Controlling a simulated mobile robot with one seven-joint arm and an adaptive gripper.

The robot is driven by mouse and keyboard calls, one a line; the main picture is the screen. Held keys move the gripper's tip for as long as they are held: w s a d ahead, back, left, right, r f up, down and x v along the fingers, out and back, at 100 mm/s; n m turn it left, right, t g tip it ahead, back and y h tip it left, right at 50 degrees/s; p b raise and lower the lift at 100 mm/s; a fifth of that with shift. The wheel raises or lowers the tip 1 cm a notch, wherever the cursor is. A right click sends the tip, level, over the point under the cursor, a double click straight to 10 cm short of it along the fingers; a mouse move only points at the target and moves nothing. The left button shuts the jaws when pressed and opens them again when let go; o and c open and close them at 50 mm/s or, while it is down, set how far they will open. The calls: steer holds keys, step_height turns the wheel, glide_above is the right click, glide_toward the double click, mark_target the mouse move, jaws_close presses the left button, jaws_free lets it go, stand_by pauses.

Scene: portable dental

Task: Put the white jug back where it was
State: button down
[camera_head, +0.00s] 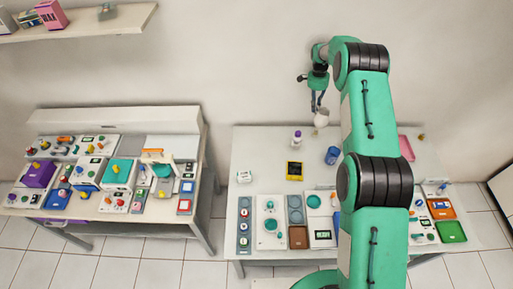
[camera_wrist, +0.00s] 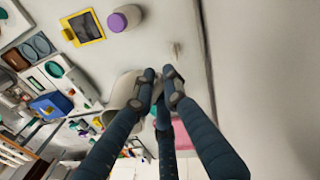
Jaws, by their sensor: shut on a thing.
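The white jug (camera_head: 321,119) is held above the far part of the right-hand table in the head view. In the wrist view the pale jug (camera_wrist: 124,93) is beside the fingers, partly covered by them. My gripper (camera_head: 317,104) is shut on the jug; its dark fingers (camera_wrist: 160,85) come together at the jug's edge in the wrist view. Which part of the jug is gripped is hard to make out.
A pink tray (camera_head: 406,148) lies right of my arm. Trays and devices crowd the front; the back left is clear.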

steer(key=s+a+n+b, duration=0.3)
steer(key=s+a+b, duration=0.15)
steer(key=a, duration=0.55)
steer(key=s+a+n+b, duration=0.3)
steer(key=s+a+n, duration=0.15)
steer(key=a, duration=0.45)
steer(key=s+a+f+n+t+h+b, duration=0.1)
steer(key=s+a+n+b, duration=0.45)
steer(key=s+a, duration=0.8)
step_height(320, 180, down, 10)
steer(key=shift+s+d+f, duration=0.2)
steer(key=shift+d, duration=0.15)
steer(key=shift+w, duration=0.1)
steer(key=w+a, duration=0.2)
steer(key=w, duration=0.5)
steer(key=w+a+f, duration=0.1)
steer(key=w+a, duration=0.2)
steer(key=w, duration=0.5)
steer(key=shift+f, duration=0.25)
steer(key=shift+f, duration=1.75)
steer(key=shift+f+b, duration=0.15)
steer(key=shift+b, duration=0.15)
